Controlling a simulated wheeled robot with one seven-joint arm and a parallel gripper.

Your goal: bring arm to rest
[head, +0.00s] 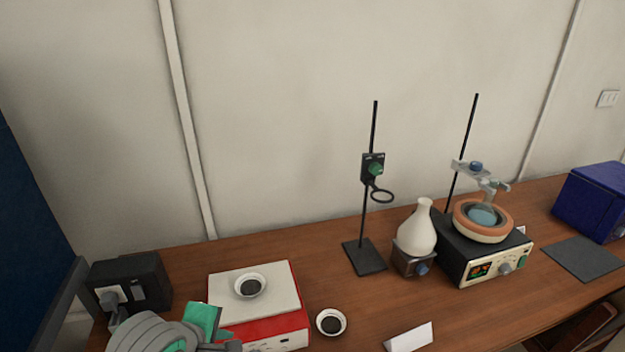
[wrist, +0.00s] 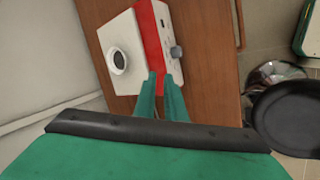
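My gripper (wrist: 160,75) shows in the wrist view as two green fingers with a narrow gap between their tips and nothing held there. It is over the front side of a white and red hot plate (wrist: 122,55). In the head view my gripper (head: 212,328) is at the lower left, in front of the hot plate (head: 268,283), and my arm hides part of the hot plate's front. A small white dish with dark contents (head: 250,286) sits on top of the hot plate, apart from the fingers; the dish also shows in the wrist view (wrist: 119,60).
Another small dish (head: 331,322) and a white card (head: 409,338) are on the wooden bench. A ring stand (head: 368,220), a white flask (head: 421,228), a stirrer with a bowl (head: 485,265) and a blue box (head: 592,200) stand to the right. A black box (head: 140,280) is at left.

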